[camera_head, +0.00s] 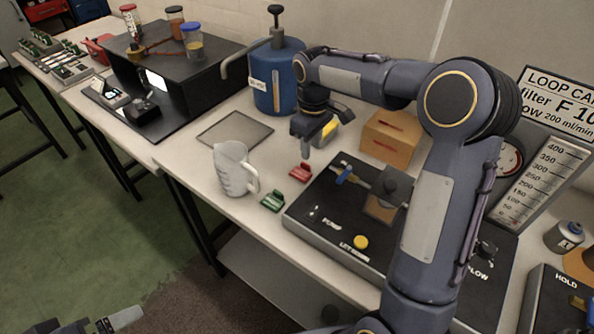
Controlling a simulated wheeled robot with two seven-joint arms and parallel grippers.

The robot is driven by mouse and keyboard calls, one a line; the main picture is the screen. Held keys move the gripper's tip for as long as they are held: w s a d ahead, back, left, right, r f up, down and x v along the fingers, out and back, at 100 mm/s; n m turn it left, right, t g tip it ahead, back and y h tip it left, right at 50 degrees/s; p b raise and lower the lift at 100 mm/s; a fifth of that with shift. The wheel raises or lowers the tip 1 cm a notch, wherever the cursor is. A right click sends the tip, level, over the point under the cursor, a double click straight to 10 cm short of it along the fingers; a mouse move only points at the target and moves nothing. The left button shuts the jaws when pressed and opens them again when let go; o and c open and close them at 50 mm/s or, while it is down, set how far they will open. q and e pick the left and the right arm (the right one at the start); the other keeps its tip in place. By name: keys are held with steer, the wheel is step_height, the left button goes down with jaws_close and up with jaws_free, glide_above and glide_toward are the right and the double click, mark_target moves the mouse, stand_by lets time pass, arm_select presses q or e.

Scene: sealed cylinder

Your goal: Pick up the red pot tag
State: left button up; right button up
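The red pot tag (300,172) is a small red piece lying on the white bench top, right of the clear measuring jug. A similar green piece (272,201) lies nearer to me. My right gripper (314,146) is above and slightly beyond the red tag, pointing down, with its fingers apart and clear of the tag. A yellow patch shows beside its fingers; I cannot tell whether it belongs to the gripper. My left gripper (119,322) is at the lower left edge, away from the bench and partly cut off; its finger opening is unclear.
The measuring jug (234,168) stands close left of the tag. A black pump panel (330,217) lies to the right, and an orange slotted box (390,139) stands behind. A blue pump canister (275,75) and a flat grey plate (235,131) are farther back.

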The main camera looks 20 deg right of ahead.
mark_target(307, 165)
steer(key=f, duration=0.6)
steer(key=shift+w+a+f+p, duration=0.1)
steer(key=shift+w+a+p, duration=0.2)
steer(key=shift+w+a, duration=0.1)
steer(key=shift+c, duration=0.4)
jaws_close()
